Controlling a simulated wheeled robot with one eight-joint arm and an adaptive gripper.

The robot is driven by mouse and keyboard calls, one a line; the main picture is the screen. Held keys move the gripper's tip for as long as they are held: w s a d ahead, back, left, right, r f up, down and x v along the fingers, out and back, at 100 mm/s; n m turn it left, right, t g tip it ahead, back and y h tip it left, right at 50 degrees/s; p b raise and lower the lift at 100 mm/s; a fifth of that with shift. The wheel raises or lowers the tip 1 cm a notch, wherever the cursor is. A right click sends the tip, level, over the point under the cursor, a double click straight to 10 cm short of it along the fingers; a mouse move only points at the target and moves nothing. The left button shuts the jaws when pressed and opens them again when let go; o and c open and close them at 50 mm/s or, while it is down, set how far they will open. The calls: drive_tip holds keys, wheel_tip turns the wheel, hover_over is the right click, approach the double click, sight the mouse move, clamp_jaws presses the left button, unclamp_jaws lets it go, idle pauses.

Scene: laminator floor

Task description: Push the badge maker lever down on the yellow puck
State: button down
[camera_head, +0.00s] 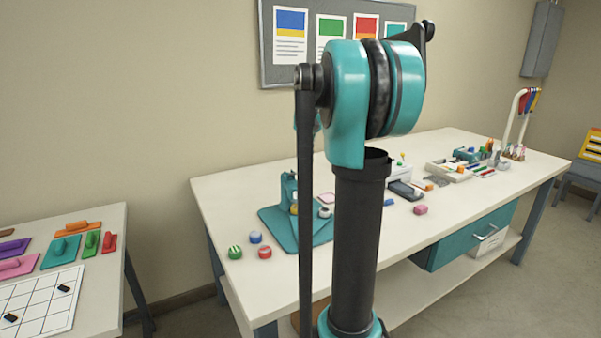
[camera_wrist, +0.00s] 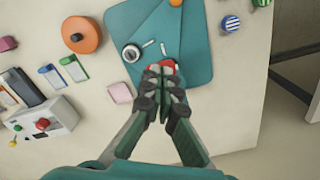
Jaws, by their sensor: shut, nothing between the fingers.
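The badge maker (camera_head: 287,188) stands on the back table, its teal base plate (camera_head: 272,215) partly behind my arm. A small yellow piece (camera_head: 294,209) shows at the front of its upright. In the wrist view the teal base (camera_wrist: 196,72) lies below my gripper (camera_wrist: 162,70). My gripper is shut and empty. A red part (camera_wrist: 166,64) of the badge maker area shows at the fingertips, mostly covered; contact cannot be told. I cannot make out the lever's shape or the yellow puck in the wrist view. My gripper is not clearly visible in the head view.
A silver-white round piece (camera_wrist: 131,53) sits on the base beside my fingers. Striped pucks, green (camera_head: 235,252), blue (camera_head: 256,237) and red (camera_head: 265,252), lie near the table's left front. An orange disc (camera_wrist: 82,38), a pink pad (camera_wrist: 120,93) and a white printer (camera_wrist: 55,118) stand left in the wrist view.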

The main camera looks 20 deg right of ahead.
wheel_tip(320, 180, down, 9)
idle(1.7)
drive_tip(key=shift+r, duration=5.65)
drive_tip(key=shift+s, duration=0.1)
